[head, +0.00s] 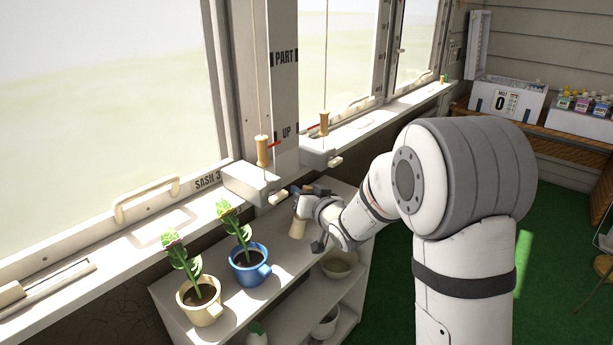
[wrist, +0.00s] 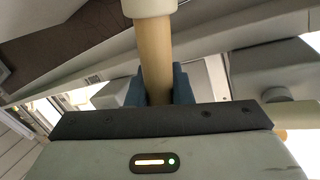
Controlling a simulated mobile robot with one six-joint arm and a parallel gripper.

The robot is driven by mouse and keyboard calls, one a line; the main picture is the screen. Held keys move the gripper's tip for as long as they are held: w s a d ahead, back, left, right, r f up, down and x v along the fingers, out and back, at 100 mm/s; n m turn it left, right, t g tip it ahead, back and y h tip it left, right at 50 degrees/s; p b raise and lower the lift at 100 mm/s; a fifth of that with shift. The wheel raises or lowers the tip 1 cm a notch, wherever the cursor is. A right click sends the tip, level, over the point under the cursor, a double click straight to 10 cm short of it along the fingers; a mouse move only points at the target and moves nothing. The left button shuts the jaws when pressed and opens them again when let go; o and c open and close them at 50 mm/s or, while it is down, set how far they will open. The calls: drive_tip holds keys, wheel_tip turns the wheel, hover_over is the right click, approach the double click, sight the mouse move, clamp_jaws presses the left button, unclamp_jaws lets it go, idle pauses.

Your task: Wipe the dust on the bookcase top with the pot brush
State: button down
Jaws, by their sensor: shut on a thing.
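The pot brush has a round wooden handle (wrist: 155,62), which runs up between my fingers in the wrist view to a cream collar (wrist: 150,6). My gripper (wrist: 158,88) is shut on this handle. In the head view my gripper (head: 308,194) is over the far part of the white bookcase top (head: 282,266), close to the window sill. A pale end of the brush (head: 297,228) shows below it; whether it touches the top cannot be told. I cannot make out the dust.
Bowls (head: 337,264) sit on shelves below. Sash fittings (head: 250,184) jut from the sill near my gripper. Green floor (head: 465,315) lies right.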

sight(310, 188)
wheel_tip(310, 188, up, 4)
drive_tip(key=shift+r+p, duration=0.15)
drive_tip(key=shift+p, duration=1)
drive_tip(key=shift+d, duration=0.15)
drive_tip(key=shift+s+d+f+b, duration=0.35)
drive_tip(key=shift+s+d+b, duration=0.15)
drive_tip(key=shift+s+d, duration=0.3)
